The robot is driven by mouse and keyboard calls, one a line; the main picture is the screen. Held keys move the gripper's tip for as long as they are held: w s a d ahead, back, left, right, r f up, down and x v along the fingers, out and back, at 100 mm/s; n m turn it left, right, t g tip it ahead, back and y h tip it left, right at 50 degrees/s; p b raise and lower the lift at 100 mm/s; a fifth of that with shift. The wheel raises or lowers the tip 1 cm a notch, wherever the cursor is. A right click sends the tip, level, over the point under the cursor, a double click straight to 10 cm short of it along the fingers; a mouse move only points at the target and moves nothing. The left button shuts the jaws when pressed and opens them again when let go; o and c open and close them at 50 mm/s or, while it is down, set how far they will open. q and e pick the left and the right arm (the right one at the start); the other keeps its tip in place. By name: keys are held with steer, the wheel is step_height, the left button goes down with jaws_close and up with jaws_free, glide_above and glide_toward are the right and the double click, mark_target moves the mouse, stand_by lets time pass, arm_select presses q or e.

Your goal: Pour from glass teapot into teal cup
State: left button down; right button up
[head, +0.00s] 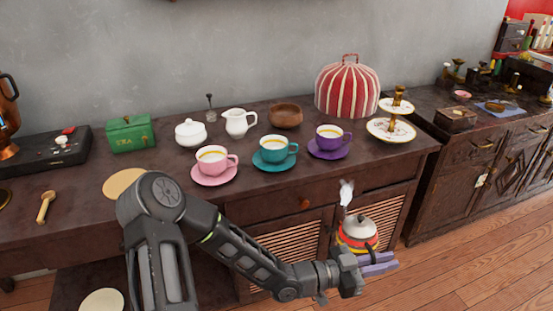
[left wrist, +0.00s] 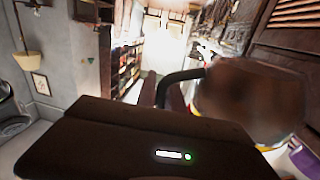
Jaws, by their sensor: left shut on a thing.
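The teal cup (head: 274,154) stands upright on its teal saucer on the dark cabinet top, between a pink cup and a purple cup. A pale interior with a yellow ring shows in it; I cannot tell if it holds liquid. My left gripper (head: 379,263) is shut on the teapot's dark handle. The glass teapot (head: 358,231), with a pale lid and a red and yellow body, is off the cabinet, in front of its doors and right of the teal cup. It looks about upright. In the left wrist view the teapot (left wrist: 245,98) is blurred, with its handle (left wrist: 176,86) beside it.
The pink cup (head: 210,160) and purple cup (head: 329,138) closely flank the teal one. Behind stand a white sugar pot (head: 190,133), a white jug (head: 239,123) and a wooden bowl (head: 286,116). A tiered stand (head: 391,130) is at right. A striped cosy (head: 347,88) stands behind.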

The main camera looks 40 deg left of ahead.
arm_select(q)
steer(key=w+a+n+t+y+b, duration=0.1)
steer(key=w+t+y+b, duration=0.1)
steer(key=w+b, duration=0.35)
steer(key=w+a+r+n+t+y+b, duration=0.1)
steer(key=w+a+r+n+y+b, duration=0.1)
steer(key=a+r, duration=0.5)
steer(key=w+a+r+n+t+y+b, duration=0.1)
steer(key=w+a+r+n+y+b, duration=0.1)
steer(key=w+a+r+n+y, duration=0.2)
step_height(320, 180, up, 4)
steer(key=a+y, duration=0.2)
steer(key=shift+a+f+t+y+b, duration=0.25)
steer(key=shift+a+t+y+b, duration=0.05)
steer(key=shift+a+t, duration=0.1)
arm_select(e)
step_height(320, 180, down, 12)
steer(key=w+d, duration=0.1)
arm_select(q)
steer(key=shift+d, duration=0.15)
